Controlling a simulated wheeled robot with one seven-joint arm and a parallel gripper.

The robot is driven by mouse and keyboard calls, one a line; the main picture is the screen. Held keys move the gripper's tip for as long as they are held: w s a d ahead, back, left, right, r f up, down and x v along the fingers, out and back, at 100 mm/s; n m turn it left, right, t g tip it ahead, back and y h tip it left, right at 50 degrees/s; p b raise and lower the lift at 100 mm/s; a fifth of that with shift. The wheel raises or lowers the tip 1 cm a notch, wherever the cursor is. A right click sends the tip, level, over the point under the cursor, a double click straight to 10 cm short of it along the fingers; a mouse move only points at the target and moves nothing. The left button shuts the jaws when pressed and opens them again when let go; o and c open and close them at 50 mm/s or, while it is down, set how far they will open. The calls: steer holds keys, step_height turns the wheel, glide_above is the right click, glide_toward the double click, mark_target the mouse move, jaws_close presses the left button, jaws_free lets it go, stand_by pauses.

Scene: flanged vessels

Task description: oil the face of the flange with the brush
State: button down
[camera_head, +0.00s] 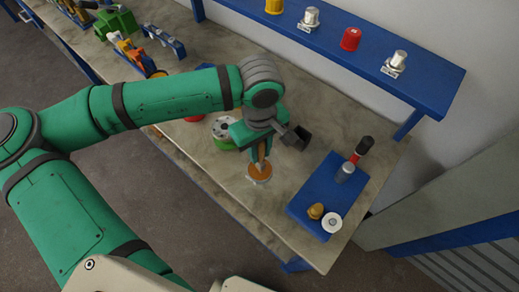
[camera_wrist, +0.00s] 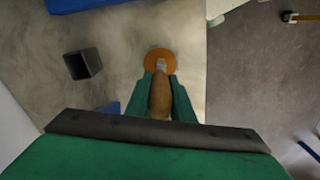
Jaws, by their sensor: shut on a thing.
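My gripper (camera_head: 261,150) is shut on a brown wooden handle, which I take to be the brush (camera_wrist: 160,98); it stands between the two green fingers in the wrist view. The handle points down at an orange-brown round dish or ring (camera_head: 259,171) with a pale part at its lower edge. In the wrist view the orange ring (camera_wrist: 160,56) lies just past the fingertips, with a light middle. Whether the brush tip touches it I cannot tell. A green vessel with a grey, holed flange face (camera_head: 225,129) stands just left of my gripper, partly hidden by it.
A black open box (camera_wrist: 82,64) stands on the worktop. A blue tray (camera_head: 312,210) at right holds a red-and-black item, a grey cylinder, a brass piece and a white ring. A blue shelf (camera_head: 433,87) at the back carries several fittings. Worktop front right is clear.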

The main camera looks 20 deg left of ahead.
steer(key=shift+r, duration=3.5)
steer(key=shift+f, duration=3.5)
